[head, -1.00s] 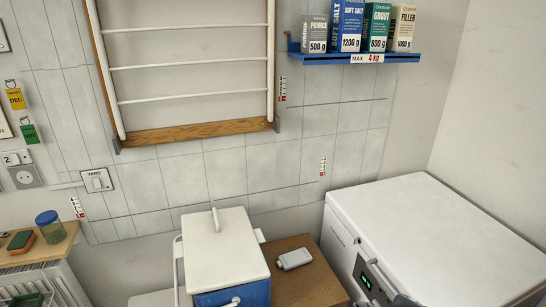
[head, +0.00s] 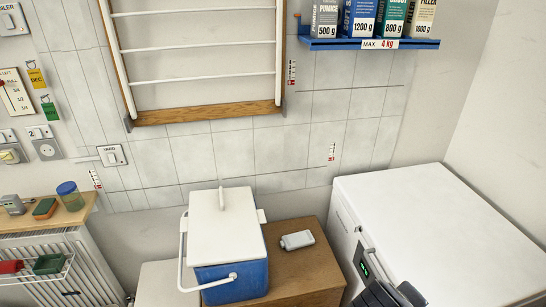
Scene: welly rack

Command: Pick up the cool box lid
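The cool box (head: 234,281) is blue with a white lid (head: 225,232) that lies on top of it. A white carrying handle (head: 182,262) hangs at the left and front of the box. My gripper (head: 390,296) shows only in part, dark, at the bottom edge right of the box and well apart from the lid. Its fingertips are not clear, so I cannot tell whether it is open or shut.
A wooden cabinet (head: 292,271) with a small pale block (head: 297,240) stands right of the box. A large white chest freezer (head: 430,225) fills the right. A blue shelf (head: 365,44) with packets and a white-barred rack (head: 195,80) are on the wall above.

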